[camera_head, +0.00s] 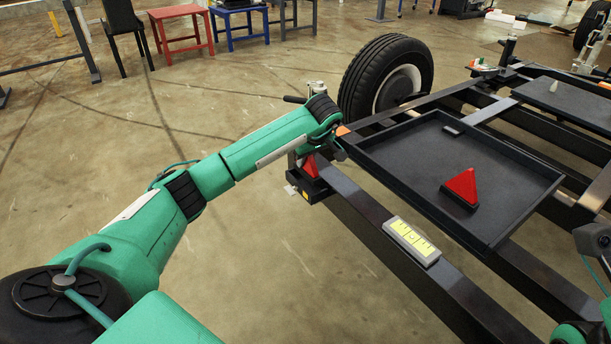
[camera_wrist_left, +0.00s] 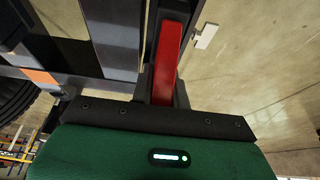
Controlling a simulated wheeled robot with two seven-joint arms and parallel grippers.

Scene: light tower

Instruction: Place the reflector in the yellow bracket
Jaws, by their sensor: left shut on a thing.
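A red reflector (camera_wrist_left: 171,50) is between the dark fingers of my left gripper (camera_wrist_left: 166,92) in the left wrist view. In the head view, the left gripper (camera_head: 305,152) is at the near corner of the dark frame, partly hidden by its own wrist, with the red reflector (camera_head: 311,167) showing below it. The reflector is right at a dark bracket (camera_head: 306,190) with a small yellow mark on the beam's end. I cannot tell whether it is seated there. A second red triangular reflector (camera_head: 462,187) stands in the black tray.
The black tray (camera_head: 400,160) lies on the dark frame. A grey box with a yellow face (camera_head: 411,240) sits on the near beam (camera_head: 370,222). A wheel (camera_head: 388,75) stands behind my left wrist. Open floor lies left of the frame.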

